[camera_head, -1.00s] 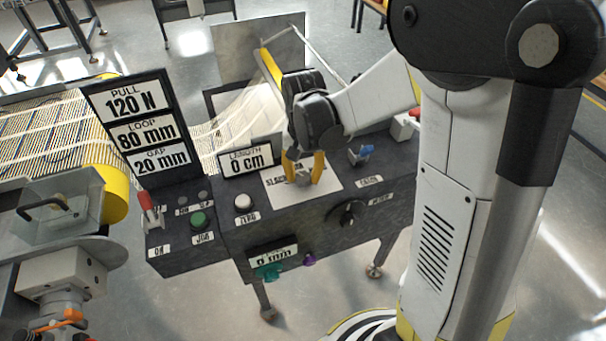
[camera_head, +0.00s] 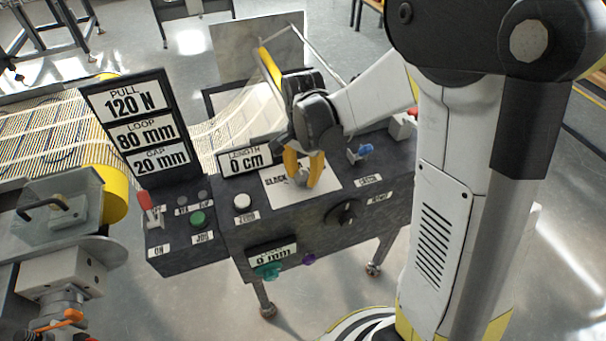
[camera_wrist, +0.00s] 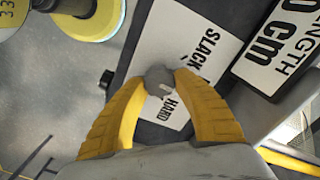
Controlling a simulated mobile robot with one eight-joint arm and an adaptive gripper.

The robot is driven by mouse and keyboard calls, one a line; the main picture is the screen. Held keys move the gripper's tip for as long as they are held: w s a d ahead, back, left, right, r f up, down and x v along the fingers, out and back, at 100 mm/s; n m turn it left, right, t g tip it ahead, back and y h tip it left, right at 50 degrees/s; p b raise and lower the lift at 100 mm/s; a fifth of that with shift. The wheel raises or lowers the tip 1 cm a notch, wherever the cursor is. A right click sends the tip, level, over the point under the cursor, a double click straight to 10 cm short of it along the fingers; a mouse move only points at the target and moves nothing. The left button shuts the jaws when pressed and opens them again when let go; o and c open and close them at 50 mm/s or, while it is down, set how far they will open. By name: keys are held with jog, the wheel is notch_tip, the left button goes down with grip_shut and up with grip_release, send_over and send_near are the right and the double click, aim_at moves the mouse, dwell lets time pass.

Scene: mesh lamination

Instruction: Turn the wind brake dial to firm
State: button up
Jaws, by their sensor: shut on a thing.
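The wind brake dial is a small grey knob (camera_head: 300,181) on a white plate (camera_head: 325,181) on top of the dark control box. My gripper (camera_head: 303,177) comes down on it with its yellow fingers closed around the knob. In the wrist view the grey knob (camera_wrist: 158,80) sits between the fingertips of my gripper (camera_wrist: 159,78). The plate (camera_wrist: 180,40) reads SLACK and HARD there; the word between them is mostly hidden. I cannot tell clearly where the dial's pointer stands.
The length display (camera_head: 249,160) stands close behind the plate. A white button (camera_head: 242,202), a blue-tipped switch (camera_head: 360,153), a black knob (camera_head: 345,213) and a green button (camera_head: 197,218) are nearby. The pull, loop and gap board (camera_head: 137,125) rises at left.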

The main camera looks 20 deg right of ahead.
aim_at(303, 175)
jog(key=o, duration=1.2)
notch_tip(303, 175, up, 12)
jog(key=s+r+n+t, duration=0.1)
jog(key=s+n+t, duration=0.1)
jog(key=s+n, duration=0.1)
jog(key=s+n+t, duration=0.2)
jog(key=s+n, duration=0.2)
jog(key=s, duration=0.1)
jog(key=s+r+n+t, duration=0.1)
jog(key=s+n+t, duration=0.2)
jog(key=s, duration=0.2)
jog(key=shift+a+r+n, duration=0.2)
jog(key=shift+r+n, duration=0.15)
jog(key=shift+n, duration=0.05)
